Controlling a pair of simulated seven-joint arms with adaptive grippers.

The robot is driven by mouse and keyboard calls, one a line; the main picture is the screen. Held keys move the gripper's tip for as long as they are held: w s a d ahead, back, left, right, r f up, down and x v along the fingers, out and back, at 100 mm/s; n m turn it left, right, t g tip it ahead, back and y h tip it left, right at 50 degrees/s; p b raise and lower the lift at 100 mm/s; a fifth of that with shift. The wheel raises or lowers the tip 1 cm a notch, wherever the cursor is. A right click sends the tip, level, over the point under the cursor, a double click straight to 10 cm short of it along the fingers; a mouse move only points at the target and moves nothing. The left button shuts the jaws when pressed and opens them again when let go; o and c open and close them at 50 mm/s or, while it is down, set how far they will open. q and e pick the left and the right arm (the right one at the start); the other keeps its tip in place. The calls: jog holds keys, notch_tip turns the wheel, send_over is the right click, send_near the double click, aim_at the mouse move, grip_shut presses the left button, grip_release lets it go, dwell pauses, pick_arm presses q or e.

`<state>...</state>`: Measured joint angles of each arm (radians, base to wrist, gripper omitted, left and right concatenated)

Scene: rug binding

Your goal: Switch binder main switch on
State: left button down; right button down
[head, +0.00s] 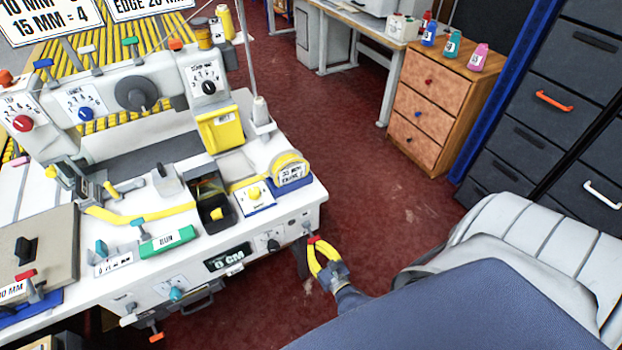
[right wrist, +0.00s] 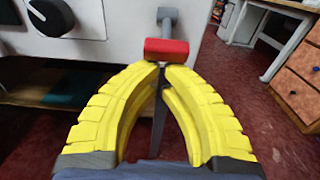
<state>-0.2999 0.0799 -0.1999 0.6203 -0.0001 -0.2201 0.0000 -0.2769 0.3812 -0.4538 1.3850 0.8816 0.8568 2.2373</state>
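The white binder machine (head: 225,262) fills the left of the head view. A red-ended lever with a grey stem sticks out from its right end; its red end (right wrist: 166,49) is near the middle of the right wrist view. In the head view the red end (head: 313,239) shows at my right gripper's tips. My right gripper (head: 316,244) has yellow fingers, and its tips (right wrist: 161,66) are together just below the red end. I cannot tell whether they touch it. A black rotary knob (right wrist: 48,18) is on the machine's front, left of the fingers. My left gripper is out of view.
A wooden drawer unit (head: 432,90) with coloured bottles stands at the back. Dark cabinets (head: 545,95) stand at the right, and a grey padded seat (head: 530,235) is in front of them. The red floor (head: 390,195) between them and the machine is clear.

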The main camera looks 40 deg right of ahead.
jog(key=shift+s+a+r, duration=0.1)
jog(key=shift+s+r, duration=0.25)
jog(key=shift+r, duration=0.6)
jog(key=shift+s+d+r, duration=0.1)
jog(key=shift+s+r, duration=0.2)
jog(key=shift+r, duration=0.65)
jog(key=shift+s+a+r, duration=0.1)
jog(key=shift+s+r, duration=0.25)
jog(key=shift+r, duration=0.6)
send_near(310, 231)
jog(key=s, duration=0.5)
jog(key=shift+s+a+r, duration=0.1)
jog(key=shift+a+r, duration=0.15)
jog(key=shift+a, duration=0.15)
dwell(0.4)
